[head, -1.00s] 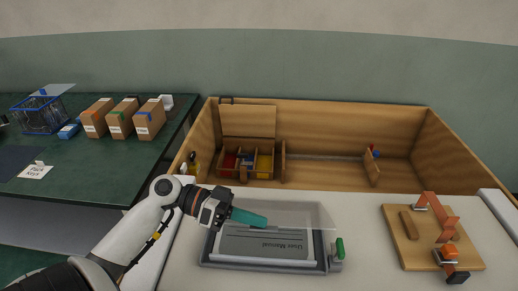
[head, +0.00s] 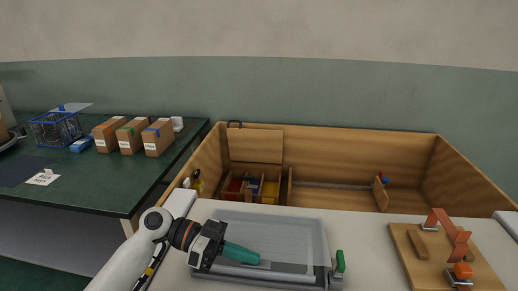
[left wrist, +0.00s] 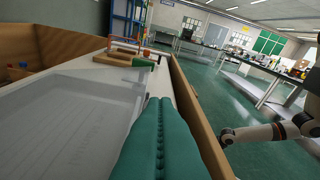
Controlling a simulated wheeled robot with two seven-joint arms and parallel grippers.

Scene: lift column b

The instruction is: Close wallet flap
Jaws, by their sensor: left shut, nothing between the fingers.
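The wallet is a grey tray-like holder (head: 268,282) lying on the white worktop. Its clear flap (head: 290,236) spreads over the light document inside. The flap looks low over the document; I cannot tell whether it lies fully flat. My left gripper (head: 245,254), with teal fingers, is shut and empty over the wallet's near left part. In the left wrist view the shut fingers (left wrist: 160,125) point along the wallet, with the clear flap (left wrist: 85,100) to their left. A white arm, likely my right one, shows at the right there, but its fingertips cannot be made out.
A green knob (head: 340,262) stands at the wallet's right side. A wooden board with an orange fixture (head: 440,245) lies farther right. Behind is an open wooden box (head: 350,140) with a divided tray. Small cartons (head: 132,136) stand on the green table at left.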

